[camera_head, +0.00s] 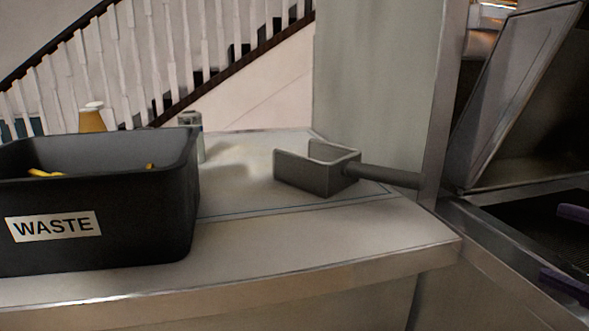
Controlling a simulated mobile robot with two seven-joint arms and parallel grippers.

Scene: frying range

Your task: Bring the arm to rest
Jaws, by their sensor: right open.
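My right gripper (569,247) shows only in part at the right edge of the head view. Its two purple fingertips are apart, one above the other, with nothing seen between them. They are in front of the dark fryer area, and the rest of the gripper and arm is cut off by the frame edge. My left gripper is not in view.
A black bin labelled WASTE (120,245) stands on the counter (300,243) at left, with yellow pieces inside. A grey scoop (318,178) rests farther back, its dark handle pointing right. An orange bottle (92,119) and a small grey container (190,122) stand behind the bin.

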